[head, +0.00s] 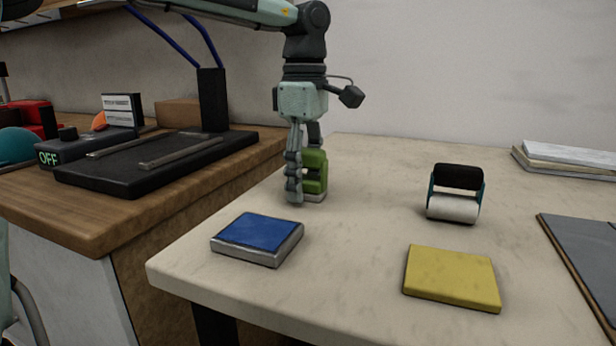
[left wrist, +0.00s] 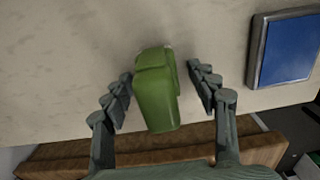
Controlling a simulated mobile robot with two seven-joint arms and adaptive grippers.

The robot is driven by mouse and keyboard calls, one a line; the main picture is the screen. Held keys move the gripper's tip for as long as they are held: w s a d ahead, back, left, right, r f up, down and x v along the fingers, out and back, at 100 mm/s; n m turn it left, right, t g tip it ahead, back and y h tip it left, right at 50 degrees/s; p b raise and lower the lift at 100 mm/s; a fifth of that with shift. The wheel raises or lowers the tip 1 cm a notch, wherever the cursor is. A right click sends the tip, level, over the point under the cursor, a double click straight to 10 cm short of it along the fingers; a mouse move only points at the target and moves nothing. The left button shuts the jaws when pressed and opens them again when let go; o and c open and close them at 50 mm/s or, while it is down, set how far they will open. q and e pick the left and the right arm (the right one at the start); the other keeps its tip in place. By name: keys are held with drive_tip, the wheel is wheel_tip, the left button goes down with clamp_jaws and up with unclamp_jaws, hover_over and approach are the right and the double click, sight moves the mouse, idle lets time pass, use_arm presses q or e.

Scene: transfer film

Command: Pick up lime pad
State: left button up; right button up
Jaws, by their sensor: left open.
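The green object, which I take for the lime pad (head: 315,172), stands near the left edge of the pale table, with a light grey part at its foot. My left gripper (head: 303,178) points straight down over it, with one finger beside it and the other partly hidden behind it. In the left wrist view the green pad (left wrist: 157,98) lies between the two spread fingers of the gripper (left wrist: 160,76). Gaps show on both sides, so the gripper is open and not holding it. My right gripper is not in view.
A blue pad (head: 257,236) lies in front of the gripper and a yellow pad (head: 452,276) at front right. A roller with a dark handle (head: 456,194) stands to the right. A wooden bench (head: 90,218) with a black device (head: 150,165) adjoins at left. The table middle is clear.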

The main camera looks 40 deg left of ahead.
use_arm(q)
drive_tip(key=c, duration=1.3)
drive_tip(key=shift+o, duration=0.2)
drive_tip(key=shift+r, duration=0.65)
drive_tip(key=r, duration=0.1)
drive_tip(key=s+r, duration=0.1)
drive_tip(key=r, duration=0.1)
drive_tip(key=shift+s+a+r, duration=0.1)
drive_tip(key=shift+a+r, duration=0.05)
drive_tip(key=shift+r, duration=0.15)
drive_tip(key=s+a+r, duration=0.2)
drive_tip(key=s+r, duration=0.4)
drive_tip(key=s, duration=0.4)
drive_tip(key=shift+a, duration=0.3)
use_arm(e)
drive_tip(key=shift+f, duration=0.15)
